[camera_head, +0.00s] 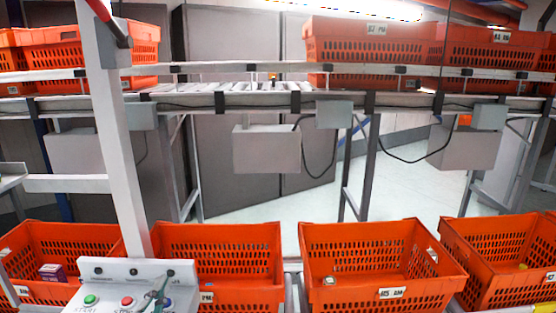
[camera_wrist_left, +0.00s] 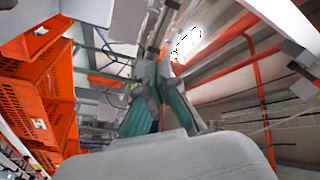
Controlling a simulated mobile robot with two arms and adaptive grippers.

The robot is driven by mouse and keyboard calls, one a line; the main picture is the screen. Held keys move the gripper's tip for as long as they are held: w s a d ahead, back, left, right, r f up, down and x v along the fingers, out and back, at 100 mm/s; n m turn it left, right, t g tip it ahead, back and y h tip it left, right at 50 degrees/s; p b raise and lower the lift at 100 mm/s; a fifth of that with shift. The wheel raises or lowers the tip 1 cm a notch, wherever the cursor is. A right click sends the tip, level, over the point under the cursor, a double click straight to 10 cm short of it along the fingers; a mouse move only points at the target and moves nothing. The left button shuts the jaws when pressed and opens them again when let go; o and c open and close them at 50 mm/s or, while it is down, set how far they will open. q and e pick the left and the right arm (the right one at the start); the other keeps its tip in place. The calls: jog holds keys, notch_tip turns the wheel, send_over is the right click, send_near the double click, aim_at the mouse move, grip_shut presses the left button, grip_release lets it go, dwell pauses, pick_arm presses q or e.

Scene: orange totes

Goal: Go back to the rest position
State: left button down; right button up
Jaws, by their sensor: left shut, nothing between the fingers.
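My left gripper (camera_head: 159,292) shows only as a small grey and teal shape at the bottom of the head view, in front of the white control panel (camera_head: 113,269). In the left wrist view, its fingers (camera_wrist_left: 163,85) are together with nothing between them. They point up toward the ceiling lamp and pipes. My right gripper is in neither view.
Orange totes stand in a row along the bottom: one at far left (camera_head: 30,235), then others (camera_head: 215,232), (camera_head: 380,232), (camera_head: 500,228). More totes (camera_head: 370,40) stand on the conveyor (camera_head: 250,100) behind. A white post (camera_head: 112,130) rises behind the panel. Floor between is clear.

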pick_arm(q)
jog(key=s+f+n+g+y, duration=0.1)
jog(key=f, duration=0.1)
jog(key=s+a+f+n+g+y, duration=0.1)
jog(key=f+n, duration=0.1)
jog(key=s+a+f+n+g+y, duration=0.1)
jog(key=shift+a+f+n+y, duration=0.25)
jog(key=shift+f+n+y, duration=0.05)
jog(key=shift+f+n, duration=0.1)
jog(key=s+f+n+g+y, duration=0.1)
jog(key=s+f+n+g, duration=0.2)
jog(key=s+f+g, duration=0.5)
jog(key=s+d+f+n+g+h, duration=0.1)
jog(key=s+d+f+g+h, duration=0.15)
jog(key=s+f, duration=0.4)
jog(key=s+d+f+g+h, duration=0.1)
jog(key=s+d+f+g, duration=0.2)
jog(key=s, duration=0.7)
notch_tip(320, 180, down, 24)
jog(key=g, duration=0.1)
jog(key=s+a+f+g, duration=0.1)
jog(key=s+a+f, duration=0.2)
jog(key=s+f, duration=1.4)
jog(key=shift+s+f+g, duration=0.35)
jog(key=shift+f, duration=0.35)
